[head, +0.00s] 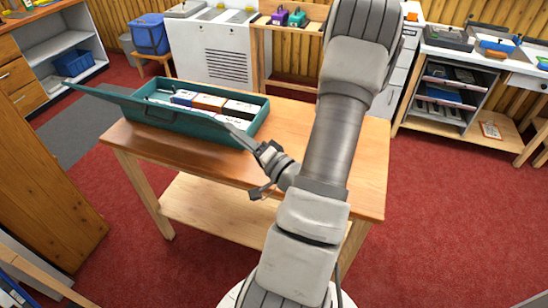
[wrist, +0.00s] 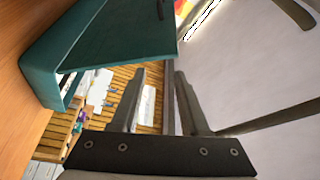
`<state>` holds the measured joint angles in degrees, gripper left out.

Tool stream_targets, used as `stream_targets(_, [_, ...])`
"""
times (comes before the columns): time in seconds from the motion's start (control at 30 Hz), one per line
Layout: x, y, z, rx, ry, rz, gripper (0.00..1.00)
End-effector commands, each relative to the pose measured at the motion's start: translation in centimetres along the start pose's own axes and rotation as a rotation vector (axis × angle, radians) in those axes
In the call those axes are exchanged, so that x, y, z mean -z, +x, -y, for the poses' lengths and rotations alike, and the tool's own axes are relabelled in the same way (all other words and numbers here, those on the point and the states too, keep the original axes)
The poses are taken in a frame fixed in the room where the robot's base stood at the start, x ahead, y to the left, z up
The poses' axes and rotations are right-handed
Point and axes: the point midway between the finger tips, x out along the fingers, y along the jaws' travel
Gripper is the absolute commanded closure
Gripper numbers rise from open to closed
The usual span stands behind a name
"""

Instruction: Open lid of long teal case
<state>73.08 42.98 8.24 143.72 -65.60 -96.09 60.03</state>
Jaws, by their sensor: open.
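The long teal case (head: 190,132) lies on the wooden table with its inside showing and several boxes in it. Its lid (head: 130,104) is a dark teal panel standing raised and tilted along the near side, its left end reaching out past the case. In the wrist view the teal case (wrist: 100,45) fills the upper left. The gripper (wrist: 158,75) is open there, with a thin dark strip between its fingers; I cannot tell if they touch it.
The table (head: 300,130) is bare right of the case. A blue bin (head: 150,36) on a stool, a white cabinet (head: 222,52) and a wooden stand stand behind. Shelving (head: 450,95) is at the right. Red carpet surrounds the table.

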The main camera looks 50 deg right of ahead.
Motion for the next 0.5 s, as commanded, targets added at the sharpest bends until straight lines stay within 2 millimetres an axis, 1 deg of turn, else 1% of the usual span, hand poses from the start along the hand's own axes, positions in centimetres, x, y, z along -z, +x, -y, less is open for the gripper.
stream_targets(0.03, [0.1, -0.1, 0.3, -0.002, 0.004, -0.001, 0.55])
stream_targets(0.17, [-0.1, -0.4, 0.3, -0.001, 0.004, -0.002, 0.55])
stream_targets(0.2, [-0.1, -0.9, -0.1, -0.001, 0.001, -0.004, 0.55])
stream_targets(0.5, [-0.1, -3.0, -0.5, -0.001, 0.001, -0.004, 0.55])
